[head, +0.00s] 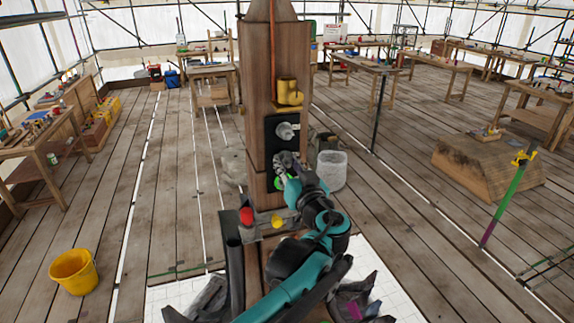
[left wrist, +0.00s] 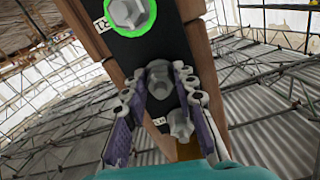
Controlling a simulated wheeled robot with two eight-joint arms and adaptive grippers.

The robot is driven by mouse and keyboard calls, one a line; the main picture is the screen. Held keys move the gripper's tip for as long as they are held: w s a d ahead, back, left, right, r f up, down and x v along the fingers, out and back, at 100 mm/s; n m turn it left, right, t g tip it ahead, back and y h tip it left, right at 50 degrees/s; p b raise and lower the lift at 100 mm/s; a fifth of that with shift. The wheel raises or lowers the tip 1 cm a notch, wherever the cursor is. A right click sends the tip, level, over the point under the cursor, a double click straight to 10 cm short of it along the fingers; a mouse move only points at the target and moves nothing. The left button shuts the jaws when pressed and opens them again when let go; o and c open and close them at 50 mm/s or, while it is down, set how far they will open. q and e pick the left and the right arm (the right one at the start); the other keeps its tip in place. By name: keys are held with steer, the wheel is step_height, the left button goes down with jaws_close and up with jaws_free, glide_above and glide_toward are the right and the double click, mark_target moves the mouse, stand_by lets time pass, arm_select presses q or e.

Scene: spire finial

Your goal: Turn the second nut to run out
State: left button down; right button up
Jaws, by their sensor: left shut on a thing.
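A black plate (head: 275,150) is fixed to the face of the wooden spire post (head: 259,70). In the left wrist view, the black plate (left wrist: 150,48) carries three grey nuts in a row. The middle nut (left wrist: 159,78) sits between the fingers of my left gripper (left wrist: 160,88), which is shut on it. One end nut (left wrist: 128,13) has a bright green ring round it. The other end nut (left wrist: 181,124) stands clear of the fingers. In the head view, my left gripper (head: 281,165) is at the plate's lower part, below a projecting grey nut (head: 285,131). My right gripper is out of view.
A yellow fitting (head: 288,91) sits on the post above the plate. A red knob (head: 246,216) and a yellow knob (head: 277,222) are near its foot. A pale bin (head: 331,170) stands right of the post. A yellow bucket (head: 74,271) is at left; floor between is mostly clear.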

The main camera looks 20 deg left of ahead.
arm_select(q)
steer(key=n, duration=0.7)
steer(key=shift+d+f, duration=0.1)
steer(key=n, duration=0.6)
steer(key=shift+b, duration=0.3)
steer(key=shift+n, duration=0.5)
steer(key=c, duration=1.2)
jaws_free()
steer(key=shift+w, duration=0.1)
steer(key=v, duration=1.2)
